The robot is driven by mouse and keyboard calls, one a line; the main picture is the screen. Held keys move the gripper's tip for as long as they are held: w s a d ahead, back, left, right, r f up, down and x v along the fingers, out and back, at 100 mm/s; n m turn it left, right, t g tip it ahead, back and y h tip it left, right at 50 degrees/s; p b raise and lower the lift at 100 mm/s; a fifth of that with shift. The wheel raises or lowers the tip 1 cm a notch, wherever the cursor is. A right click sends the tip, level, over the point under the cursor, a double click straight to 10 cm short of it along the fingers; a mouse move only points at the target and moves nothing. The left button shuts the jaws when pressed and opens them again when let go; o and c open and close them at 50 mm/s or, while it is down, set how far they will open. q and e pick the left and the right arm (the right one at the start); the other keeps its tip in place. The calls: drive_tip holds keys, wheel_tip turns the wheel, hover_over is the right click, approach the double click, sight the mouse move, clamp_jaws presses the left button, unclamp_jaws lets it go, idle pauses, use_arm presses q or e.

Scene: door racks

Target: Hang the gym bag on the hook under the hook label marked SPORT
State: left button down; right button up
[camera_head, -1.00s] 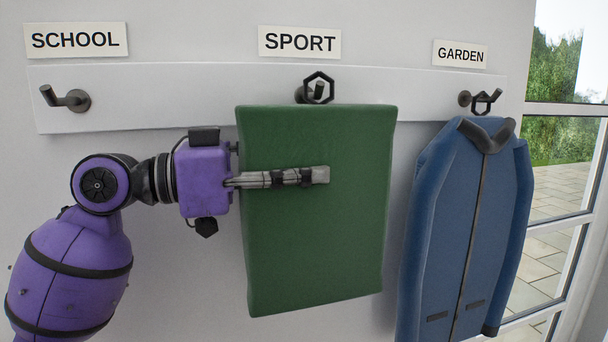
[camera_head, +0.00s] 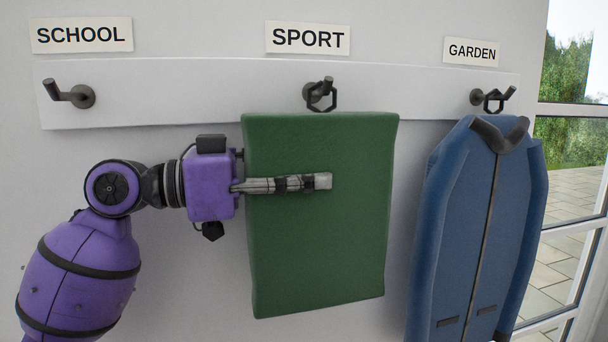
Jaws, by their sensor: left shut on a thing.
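The green gym bag (camera_head: 320,245) hangs upright in front of the wall, below the SPORT label (camera_head: 308,39). Its dark hexagonal loop (camera_head: 322,110) is at the SPORT hook (camera_head: 328,83). The hook's tip shows above the lower part of the loop, and the loop looks to be around the hook, though contact is hard to tell. My left gripper (camera_head: 322,181) reaches in from the left and is shut on the bag, its finger lying across the bag's front. The other finger is hidden behind the bag. My right gripper is not in view.
The SCHOOL hook (camera_head: 73,94) at the left is empty. A blue jacket (camera_head: 463,240) hangs by its loop on the GARDEN hook (camera_head: 508,94) at the right, with a narrow gap to the bag. A glazed door (camera_head: 540,180) stands at the far right.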

use_arm(q)
drive_tip(key=c, duration=0.9)
unclamp_jaws()
